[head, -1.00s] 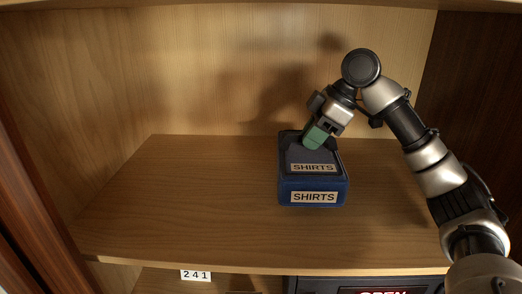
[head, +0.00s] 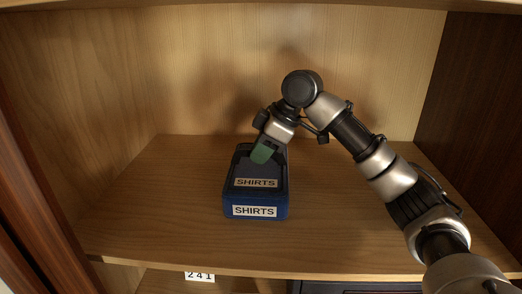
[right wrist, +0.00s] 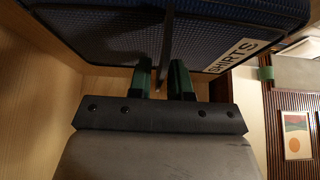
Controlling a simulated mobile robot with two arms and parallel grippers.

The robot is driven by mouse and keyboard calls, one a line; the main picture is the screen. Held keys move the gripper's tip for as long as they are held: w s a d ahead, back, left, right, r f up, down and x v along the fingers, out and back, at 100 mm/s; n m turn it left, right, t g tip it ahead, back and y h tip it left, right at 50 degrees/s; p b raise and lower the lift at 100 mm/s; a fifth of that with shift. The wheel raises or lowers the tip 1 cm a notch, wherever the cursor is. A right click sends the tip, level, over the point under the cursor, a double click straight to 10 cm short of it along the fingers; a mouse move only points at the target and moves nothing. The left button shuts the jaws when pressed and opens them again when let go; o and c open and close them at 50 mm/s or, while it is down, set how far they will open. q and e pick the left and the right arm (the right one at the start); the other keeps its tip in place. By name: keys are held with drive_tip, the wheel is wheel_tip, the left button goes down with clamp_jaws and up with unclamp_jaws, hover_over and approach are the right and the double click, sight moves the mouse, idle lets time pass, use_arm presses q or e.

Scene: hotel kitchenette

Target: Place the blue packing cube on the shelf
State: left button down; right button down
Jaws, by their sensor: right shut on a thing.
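The blue packing cube (head: 256,200) has a dark mesh top and two "SHIRTS" labels, and is at or just above the middle of the wooden shelf board (head: 350,215). I cannot tell whether its base touches the board. My right gripper (head: 264,153) comes down at the back of the cube's top, its green fingertips shut on it. In the right wrist view the green fingers (right wrist: 162,70) stand either side of a dark strap on the cube (right wrist: 110,35). My left gripper is not in view.
The shelf board is bare on both sides of the cube. A wooden back panel and side walls enclose it, and another board is above. A "241" tag (head: 199,276) and a dark appliance (head: 350,287) are below the front edge.

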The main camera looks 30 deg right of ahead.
drive_tip(key=shift+a, duration=0.1)
drive_tip(key=c, duration=1.1)
unclamp_jaws()
drive_tip(key=shift+o, duration=0.2)
drive_tip(key=shift+r, duration=0.15)
drive_tip(key=shift+s+d+r+b, duration=0.1)
drive_tip(key=shift+d+r+b, duration=0.15)
drive_tip(key=shift+r+b, duration=0.1)
drive_tip(key=b+v, duration=0.3)
drive_tip(key=v, duration=0.8)
drive_tip(key=shift+s+a, duration=0.1)
drive_tip(key=shift+s, duration=0.05)
